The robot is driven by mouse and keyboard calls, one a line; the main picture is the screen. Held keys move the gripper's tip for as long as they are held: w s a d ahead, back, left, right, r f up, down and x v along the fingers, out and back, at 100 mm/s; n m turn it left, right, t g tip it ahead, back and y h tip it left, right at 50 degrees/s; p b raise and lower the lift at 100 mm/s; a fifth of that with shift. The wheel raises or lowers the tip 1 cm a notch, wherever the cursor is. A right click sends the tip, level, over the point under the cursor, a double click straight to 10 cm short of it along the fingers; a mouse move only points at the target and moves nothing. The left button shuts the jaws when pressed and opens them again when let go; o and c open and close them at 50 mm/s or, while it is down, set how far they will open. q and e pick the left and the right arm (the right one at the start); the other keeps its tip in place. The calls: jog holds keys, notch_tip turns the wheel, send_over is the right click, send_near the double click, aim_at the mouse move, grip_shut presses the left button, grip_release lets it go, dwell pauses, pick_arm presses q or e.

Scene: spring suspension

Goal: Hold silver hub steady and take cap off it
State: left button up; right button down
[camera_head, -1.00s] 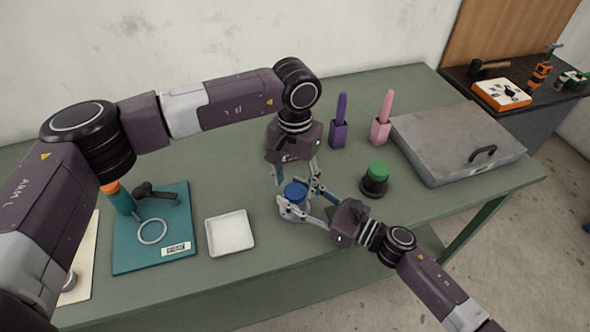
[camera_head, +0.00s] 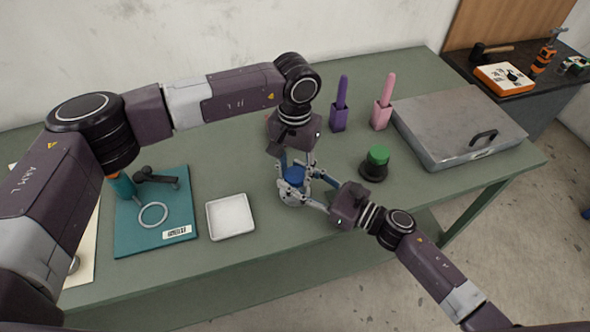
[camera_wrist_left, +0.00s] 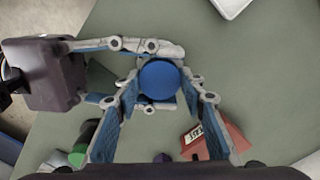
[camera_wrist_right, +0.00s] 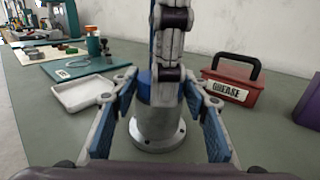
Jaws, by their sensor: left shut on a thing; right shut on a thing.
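The silver hub (camera_wrist_right: 155,130) stands upright on the green table, with its round flange on the tabletop. The blue cap (camera_head: 294,174) sits on top of the hub; from above it shows as a blue disc in the left wrist view (camera_wrist_left: 159,79). My left gripper (camera_head: 293,182) comes down from above and is shut on the cap. My right gripper (camera_wrist_right: 160,112) reaches in level from the right and is shut on the hub's body below the cap. The left fingers hide part of the cap in the right wrist view.
A white tray (camera_head: 230,217) lies left of the hub. A teal mat (camera_head: 125,235) with tools is farther left. A green-topped black item (camera_head: 374,164), purple (camera_head: 339,117) and pink (camera_head: 381,114) holders and a grey case (camera_head: 440,145) stand right. A red grease box (camera_wrist_right: 232,86) is behind.

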pick_arm(q)
jog(key=n, duration=0.3)
jog(key=o, duration=1.3)
jog(key=shift+r, duration=0.1)
jog(key=shift+r, duration=2.2)
pick_arm(e)
jog(key=c, duration=1)
grip_release()
jog(key=shift+c, duration=0.2)
